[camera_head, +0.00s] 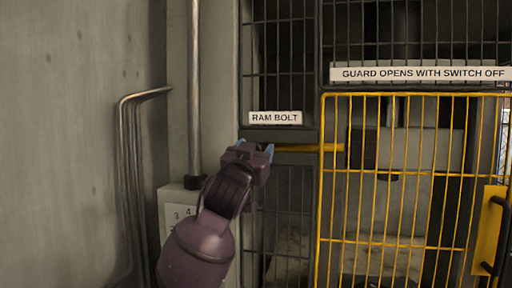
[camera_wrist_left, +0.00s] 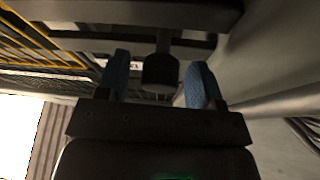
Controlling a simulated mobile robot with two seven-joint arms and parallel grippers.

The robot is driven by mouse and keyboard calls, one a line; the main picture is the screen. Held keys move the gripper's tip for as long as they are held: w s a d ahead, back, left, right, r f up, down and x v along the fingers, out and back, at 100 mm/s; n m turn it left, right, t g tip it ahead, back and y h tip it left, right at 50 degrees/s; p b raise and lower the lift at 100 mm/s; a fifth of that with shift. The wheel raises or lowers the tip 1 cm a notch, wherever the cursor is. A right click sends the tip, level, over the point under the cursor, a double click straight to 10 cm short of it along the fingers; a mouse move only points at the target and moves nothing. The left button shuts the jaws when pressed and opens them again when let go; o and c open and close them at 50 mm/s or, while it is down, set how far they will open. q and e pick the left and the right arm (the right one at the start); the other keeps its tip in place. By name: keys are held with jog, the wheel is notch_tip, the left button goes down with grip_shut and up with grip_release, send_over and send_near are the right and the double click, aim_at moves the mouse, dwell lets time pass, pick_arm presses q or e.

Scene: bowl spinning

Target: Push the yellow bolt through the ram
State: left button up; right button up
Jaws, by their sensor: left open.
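The yellow bolt (camera_head: 308,148) is a thin horizontal bar below the "RAM BOLT" sign (camera_head: 275,118). Its right end reaches behind the yellow mesh guard, near a dark block that may be part of the ram (camera_head: 378,148). My left gripper (camera_head: 254,149) is at the bolt's left end in the head view and hides that end. In the left wrist view, its two blue fingers (camera_wrist_left: 160,85) are apart, with a dark round knob (camera_wrist_left: 160,72) between them. I cannot tell whether the fingers touch the knob. My right gripper is not in view.
The yellow mesh guard (camera_head: 390,170) stands at the right under a sign about the switch. It has a dark handle (camera_head: 497,235). Dark mesh surrounds the bolt. Metal pipes (camera_head: 194,90) and a numbered box (camera_head: 178,215) stand left of the mesh, beside a grey wall.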

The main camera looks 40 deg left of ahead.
pick_arm(q)
jog(key=shift+w+a, duration=0.15)
jog(key=shift+w, duration=0.05)
jog(key=shift+r, duration=0.1)
